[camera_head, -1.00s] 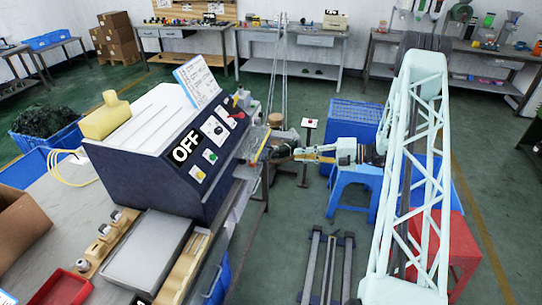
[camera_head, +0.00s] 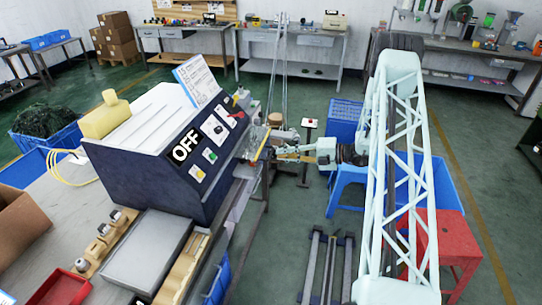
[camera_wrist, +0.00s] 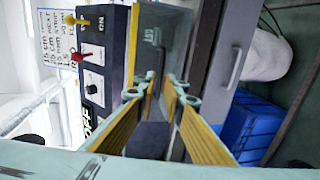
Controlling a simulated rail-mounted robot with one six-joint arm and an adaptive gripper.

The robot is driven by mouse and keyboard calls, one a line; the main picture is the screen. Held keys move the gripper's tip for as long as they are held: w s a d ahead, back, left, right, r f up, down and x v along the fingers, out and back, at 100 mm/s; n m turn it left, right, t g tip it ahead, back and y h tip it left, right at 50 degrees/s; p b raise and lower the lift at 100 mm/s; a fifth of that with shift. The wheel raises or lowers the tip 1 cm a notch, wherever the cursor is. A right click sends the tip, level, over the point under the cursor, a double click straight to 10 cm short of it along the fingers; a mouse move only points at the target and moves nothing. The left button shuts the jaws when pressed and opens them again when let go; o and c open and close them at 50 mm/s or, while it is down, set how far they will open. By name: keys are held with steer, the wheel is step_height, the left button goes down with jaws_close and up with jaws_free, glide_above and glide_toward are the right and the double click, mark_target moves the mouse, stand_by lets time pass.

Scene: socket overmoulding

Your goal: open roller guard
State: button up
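The machine (camera_head: 170,140) has a dark sloping front panel with an OFF sign. The clear roller guard (camera_head: 257,140) is at its right end, with a yellow edge. In the wrist view the guard's clear panel (camera_wrist: 187,58) lies beyond my fingertips. My gripper (camera_head: 274,153) is at the guard's right side, close to it; I cannot tell whether they touch. In the wrist view my gripper (camera_wrist: 161,92) has its yellow-sided fingers apart, with a gap between the tips and nothing clearly held. The rollers are not clearly visible.
A red lever (camera_wrist: 82,57) and a yellow lever (camera_wrist: 76,20) stick out of the panel near my gripper. A red button post (camera_head: 308,124), blue stool (camera_head: 348,175) and red stool (camera_head: 450,238) stand to the right. Open floor lies in front.

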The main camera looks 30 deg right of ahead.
mark_target(271, 154)
steer(key=shift+x, duration=2.8)
jaws_close()
steer(key=shift+s, duration=0.1)
